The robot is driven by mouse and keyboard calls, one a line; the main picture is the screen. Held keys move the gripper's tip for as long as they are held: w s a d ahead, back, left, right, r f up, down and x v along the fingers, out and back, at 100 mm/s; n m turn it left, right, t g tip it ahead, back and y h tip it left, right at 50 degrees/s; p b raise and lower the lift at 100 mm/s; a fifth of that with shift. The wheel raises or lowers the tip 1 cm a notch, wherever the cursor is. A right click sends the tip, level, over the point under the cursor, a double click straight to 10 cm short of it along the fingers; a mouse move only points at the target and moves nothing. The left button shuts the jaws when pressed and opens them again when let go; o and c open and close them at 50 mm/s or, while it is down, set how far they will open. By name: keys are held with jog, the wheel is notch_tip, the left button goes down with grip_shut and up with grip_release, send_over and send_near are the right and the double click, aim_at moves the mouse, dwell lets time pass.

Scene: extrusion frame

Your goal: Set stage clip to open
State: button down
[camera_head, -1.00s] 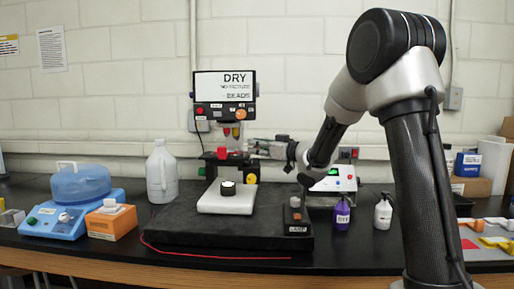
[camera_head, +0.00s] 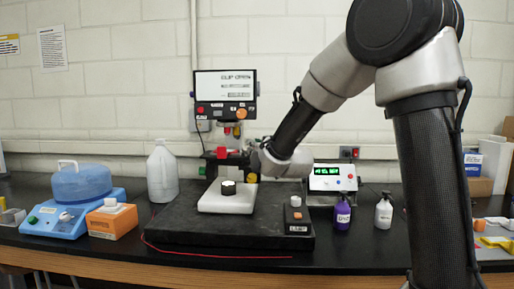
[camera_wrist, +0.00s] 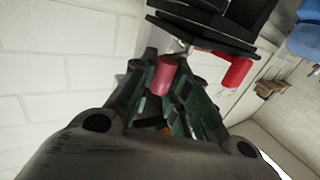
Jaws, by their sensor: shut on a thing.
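A microscope-like device with a black column and white base (camera_head: 226,202) stands on a dark slab, with a red part (camera_head: 222,153) at stage height. My gripper (camera_head: 248,157) reaches that stage from the right. In the wrist view my gripper (camera_wrist: 165,82) has its dark fingers around a red cylindrical handle (camera_wrist: 166,72) and is shut on it. A second red cylinder (camera_wrist: 238,72) sits to the right, outside the fingers. The stage clip itself is hard to make out; whether the held handle belongs to it cannot be told for certain.
The device's screen (camera_head: 225,84) stands above, its text seeming to read "CLIP OPEN". A control box with green digits (camera_head: 331,178), a purple bottle (camera_head: 342,214) and a white bottle (camera_head: 383,213) stand right. A white jug (camera_head: 162,172) and blue centrifuge-like unit (camera_head: 72,208) stand left.

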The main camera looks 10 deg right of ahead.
jog(key=m+h, duration=0.2)
jog(key=h, duration=0.1)
jog(key=a+m+h, duration=0.1)
jog(key=m+h, duration=0.1)
jog(key=h, duration=0.1)
jog(key=s+a+m+g+h, duration=0.1)
jog(key=m+h, duration=0.1)
jog(key=h, duration=0.2)
jog(key=shift+a+r+m, duration=0.1)
jog(key=shift+m, duration=0.2)
jog(key=c, duration=1.4)
grip_release()
jog(key=shift+o, duration=0.2)
jog(key=shift+s, duration=0.1)
jog(key=v, duration=1.2)
jog(key=shift+a, duration=0.1)
